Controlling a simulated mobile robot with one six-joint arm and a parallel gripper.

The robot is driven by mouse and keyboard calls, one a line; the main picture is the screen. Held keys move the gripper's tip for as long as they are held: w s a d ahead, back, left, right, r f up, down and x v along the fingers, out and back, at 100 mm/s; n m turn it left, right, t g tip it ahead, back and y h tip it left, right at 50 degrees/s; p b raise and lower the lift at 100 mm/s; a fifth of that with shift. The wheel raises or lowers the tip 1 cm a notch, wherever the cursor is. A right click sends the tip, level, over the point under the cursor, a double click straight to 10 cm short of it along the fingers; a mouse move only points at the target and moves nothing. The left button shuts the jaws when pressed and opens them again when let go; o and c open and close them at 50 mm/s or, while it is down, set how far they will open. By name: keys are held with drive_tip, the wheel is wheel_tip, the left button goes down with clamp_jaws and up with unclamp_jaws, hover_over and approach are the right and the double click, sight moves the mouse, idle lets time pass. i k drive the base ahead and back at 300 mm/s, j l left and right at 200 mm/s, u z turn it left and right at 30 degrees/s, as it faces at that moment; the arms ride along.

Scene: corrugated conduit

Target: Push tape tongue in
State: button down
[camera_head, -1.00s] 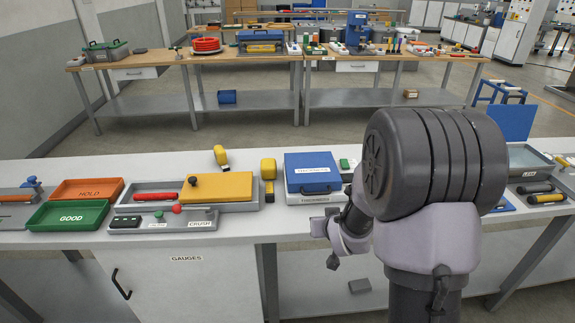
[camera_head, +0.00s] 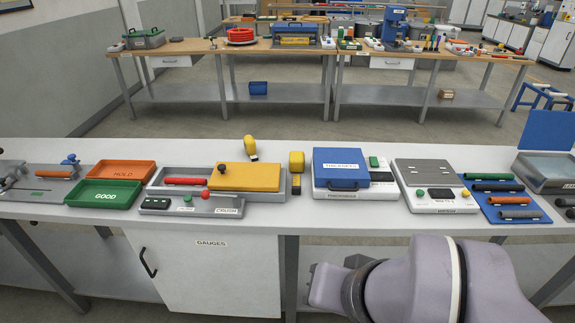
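Two yellow-and-black objects that look like tape measures are on the white bench. One (camera_head: 250,147) lies at the back, behind the yellow cover of the crush gauge. The other (camera_head: 296,161) is at the right end of that gauge, with a dark part at its front foot. At this size I cannot make out a tape tongue on either, nor whether one sticks out. My gripper does not show in the head view; only lilac and dark arm links are at the lower right, in front of the bench.
The crush gauge (camera_head: 190,205) has a yellow cover (camera_head: 248,178) and a red rod. Left of it are a green GOOD tray (camera_head: 105,195) and an orange HOLD tray (camera_head: 122,172). A blue-lidded thickness box (camera_head: 342,166) and a grey-white device (camera_head: 432,187) stand to the right.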

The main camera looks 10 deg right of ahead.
sight(296, 188)
drive_tip(key=i+j+u, duration=0.1)
drive_tip(key=i, duration=0.45)
drive_tip(key=i+j, duration=0.15)
drive_tip(key=i, duration=0.35)
drive_tip(key=j+u, duration=0.05)
